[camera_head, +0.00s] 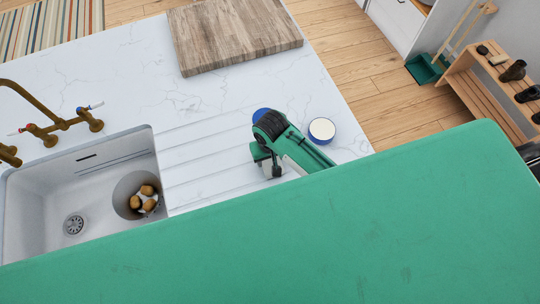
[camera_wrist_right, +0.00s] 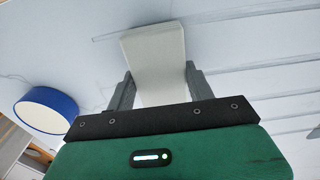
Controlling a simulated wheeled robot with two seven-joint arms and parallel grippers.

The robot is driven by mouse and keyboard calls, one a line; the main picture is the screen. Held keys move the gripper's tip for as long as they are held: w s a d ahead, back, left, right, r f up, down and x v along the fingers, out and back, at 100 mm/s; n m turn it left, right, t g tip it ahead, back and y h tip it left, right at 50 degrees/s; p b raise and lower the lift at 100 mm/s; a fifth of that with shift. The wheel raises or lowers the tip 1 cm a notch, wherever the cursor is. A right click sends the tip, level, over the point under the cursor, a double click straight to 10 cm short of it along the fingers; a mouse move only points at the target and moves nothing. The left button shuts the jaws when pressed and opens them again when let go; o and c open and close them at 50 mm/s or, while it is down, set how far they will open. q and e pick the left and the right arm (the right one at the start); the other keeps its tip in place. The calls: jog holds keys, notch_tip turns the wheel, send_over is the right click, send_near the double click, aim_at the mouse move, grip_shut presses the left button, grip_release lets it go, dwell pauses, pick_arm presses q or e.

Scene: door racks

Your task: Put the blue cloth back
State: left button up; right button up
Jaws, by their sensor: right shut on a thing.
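My right gripper (camera_head: 270,165) is over the ribbed drainer part of the white counter, right of the sink. In the right wrist view its two grey fingers (camera_wrist_right: 160,80) are shut on a pale, off-white flat piece (camera_wrist_right: 153,48). No clearly recognisable blue cloth shows. A small blue patch (camera_head: 260,113) shows behind my right wrist in the head view, mostly hidden; I cannot tell what it is. My left gripper is not in view.
A round blue-sided, white-topped container (camera_head: 321,130) stands near the counter's right edge; it also shows in the wrist view (camera_wrist_right: 46,108). The sink (camera_head: 40,205) holds a round vessel with brown things (camera_head: 146,198). A wooden board (camera_head: 235,35) and brass tap (camera_head: 45,130) lie beyond.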

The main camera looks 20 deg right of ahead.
aim_at(271, 160)
jog(key=shift+f, duration=0.3)
jog(key=o, duration=1.3)
jog(key=shift+r+b, duration=0.4)
jog(key=shift+r, duration=0.25)
notch_tip(271, 160, up, 5)
jog(key=shift+f+b, duration=0.1)
jog(key=shift+b, duration=0.8)
notch_tip(271, 160, up, 6)
jog(key=p, duration=0.2)
jog(key=shift+s, duration=0.2)
